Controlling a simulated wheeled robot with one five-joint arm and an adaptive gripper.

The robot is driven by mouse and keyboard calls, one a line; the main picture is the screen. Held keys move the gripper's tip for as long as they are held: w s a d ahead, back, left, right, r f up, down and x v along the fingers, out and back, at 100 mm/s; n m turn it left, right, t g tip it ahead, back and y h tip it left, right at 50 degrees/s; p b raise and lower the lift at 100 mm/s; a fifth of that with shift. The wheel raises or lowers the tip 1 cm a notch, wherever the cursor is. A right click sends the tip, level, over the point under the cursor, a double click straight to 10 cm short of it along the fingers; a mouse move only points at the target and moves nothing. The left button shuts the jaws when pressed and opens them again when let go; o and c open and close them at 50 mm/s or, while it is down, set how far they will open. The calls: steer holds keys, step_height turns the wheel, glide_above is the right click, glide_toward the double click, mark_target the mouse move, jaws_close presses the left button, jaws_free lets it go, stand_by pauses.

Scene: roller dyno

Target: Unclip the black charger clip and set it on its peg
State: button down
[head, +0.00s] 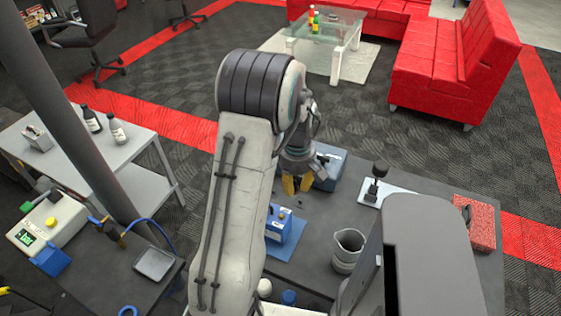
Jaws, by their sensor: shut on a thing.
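My gripper (297,186) points down over the dark workbench (320,222), with yellow fingertips close together. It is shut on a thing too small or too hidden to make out. The fingertips appear just left of a blue box (330,170); I cannot tell whether they touch it. I cannot clearly identify the black charger clip or its peg. An upright black object (377,172) stands on a white plate (398,192) to the right of the gripper, apart from it.
A blue device (285,226) sits on a blue mat in front of the gripper. A grey metal cup (348,249) and a red speckled block (475,222) stand to the right. A side table (75,150) with bottles and a bench with a green-screened device (40,228) are left.

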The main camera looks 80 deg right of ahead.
mark_target(300, 199)
steer(key=shift+n, duration=0.6)
steer(key=d+f, duration=0.1)
steer(key=s+d+f, duration=0.1)
steer(key=d, duration=0.1)
steer(key=shift+s+d+f, duration=0.1)
steer(key=shift+n, duration=0.7)
steer(key=shift+d+f+b, duration=0.25)
steer(key=shift+f+b, duration=0.5)
steer(key=shift+f, duration=0.5)
steer(key=shift+d+f+b, duration=0.2)
steer(key=shift+f+b, duration=0.5)
steer(key=shift+f, duration=0.5)
steer(key=shift+f+b, duration=0.7)
steer(key=shift+f, duration=0.05)
steer(key=shift+a+f+b, duration=0.1)
steer(key=shift+f+b, duration=0.65)
steer(key=shift+b, duration=0.05)
steer(key=c, duration=1)
jaws_free()
